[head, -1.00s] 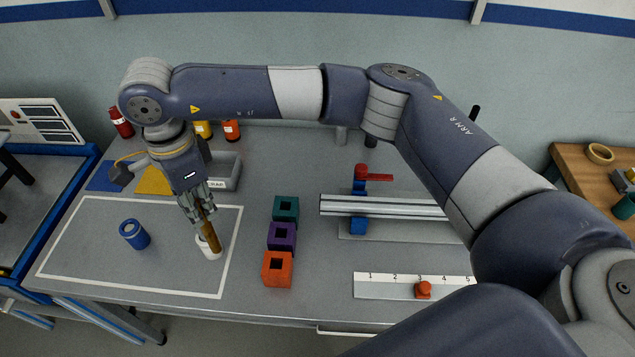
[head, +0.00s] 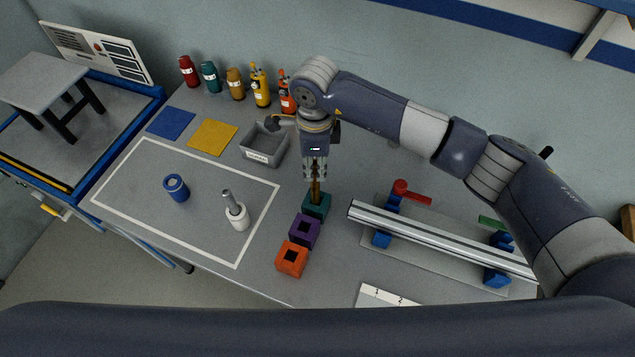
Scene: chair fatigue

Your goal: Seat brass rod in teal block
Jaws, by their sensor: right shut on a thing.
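My right gripper (head: 315,175) points down and is shut on the upper part of the brass rod (head: 316,190). The rod is upright, with its lower end at the top of the teal block (head: 317,207), over its opening. I cannot tell how deep the lower end sits. The teal block is the farthest of a row of three. The purple block (head: 304,231) and the orange block (head: 292,258) stand nearer, each with an empty square hole. My left gripper is not in view.
A white holder with a grey rod (head: 237,217) and a blue cylinder (head: 176,188) stand in the white outline. A grey bin (head: 264,146) is behind. A metal rail (head: 440,238) on blue supports lies to the right. Several bottles (head: 236,85) line the back.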

